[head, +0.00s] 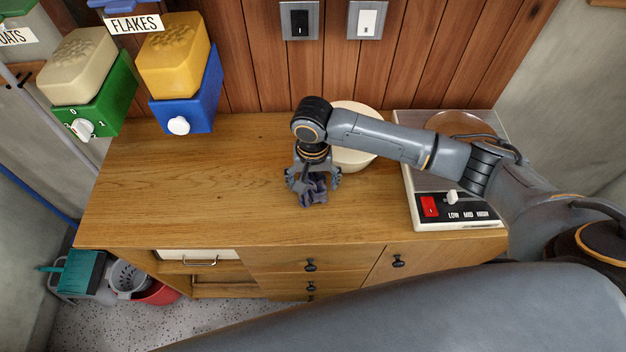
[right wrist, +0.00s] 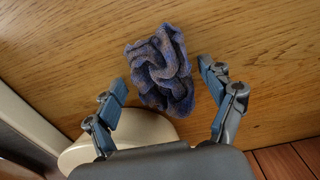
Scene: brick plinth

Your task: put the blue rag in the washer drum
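The blue rag (head: 314,193) lies crumpled on the wooden counter top, and it also shows in the right wrist view (right wrist: 162,72). My right gripper (head: 313,182) points down over the rag. In the right wrist view its fingers (right wrist: 163,80) are spread apart on either side of the rag, with bare wood between the rag and the right-hand finger. It holds nothing. I cannot tell how high the fingertips are above the wood. My left gripper is out of view. No washer drum can be made out in either view.
A cream bowl (head: 356,152) stands just behind my right gripper. A white appliance (head: 458,218) with a red switch is at the counter's right. Blue (head: 190,112) and green (head: 108,98) dispensers hang at the back left. The counter's left half (head: 190,190) is clear.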

